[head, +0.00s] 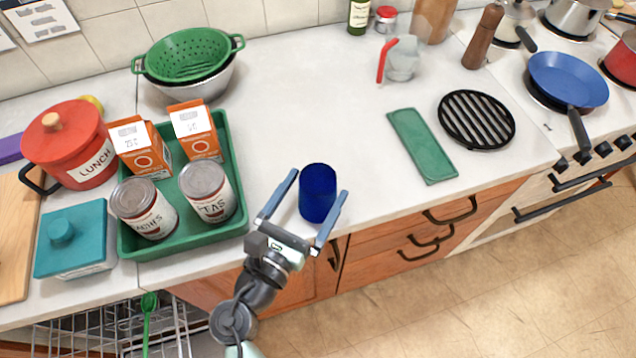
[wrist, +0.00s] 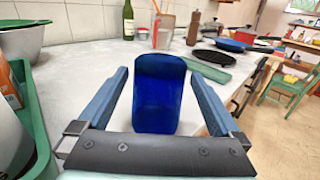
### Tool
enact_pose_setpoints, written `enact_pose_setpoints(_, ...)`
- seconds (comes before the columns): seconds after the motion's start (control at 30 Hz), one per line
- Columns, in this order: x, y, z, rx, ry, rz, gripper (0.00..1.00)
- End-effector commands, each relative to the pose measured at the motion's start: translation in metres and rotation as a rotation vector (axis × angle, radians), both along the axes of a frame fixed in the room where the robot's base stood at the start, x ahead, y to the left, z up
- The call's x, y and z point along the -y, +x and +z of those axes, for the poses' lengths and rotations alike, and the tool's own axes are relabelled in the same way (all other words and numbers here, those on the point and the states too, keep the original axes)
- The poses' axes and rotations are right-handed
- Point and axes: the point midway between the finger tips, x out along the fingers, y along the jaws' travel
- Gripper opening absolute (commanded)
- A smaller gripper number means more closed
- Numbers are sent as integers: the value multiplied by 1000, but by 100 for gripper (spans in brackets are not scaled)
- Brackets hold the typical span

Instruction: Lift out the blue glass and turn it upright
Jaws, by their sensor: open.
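The blue glass (head: 318,194) stands on the counter near its front edge. It also shows in the wrist view (wrist: 159,100), standing vertical in the middle. I cannot tell for sure whether its mouth or its base is on top. My gripper (head: 318,184) is open, with one blue finger on each side of the glass. In the wrist view the fingers (wrist: 160,73) show gaps to the glass on both sides, so it is not gripped.
A green tray (head: 150,246) with cans and cartons stands to the left. An open dish rack (head: 100,335) with a green spoon (head: 147,315) is below the counter at bottom left. A green mat (head: 423,147) and black trivet (head: 477,119) lie right. Counter behind the glass is clear.

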Motion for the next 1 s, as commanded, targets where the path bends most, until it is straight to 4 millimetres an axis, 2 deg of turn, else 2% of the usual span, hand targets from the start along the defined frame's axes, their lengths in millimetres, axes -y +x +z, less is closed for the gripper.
enact_pose_setpoints(0.33, 21, 42, -3, 2, 1, -1, 100)
enact_pose_setpoints(0.63, 23, 46, -4, 1, 2, -1, 100)
enact_pose_setpoints(0.67, 23, 46, -4, 1, 2, -1, 96)
enact_pose_setpoints(1.0, 23, 46, -4, 1, 2, 0, 35)
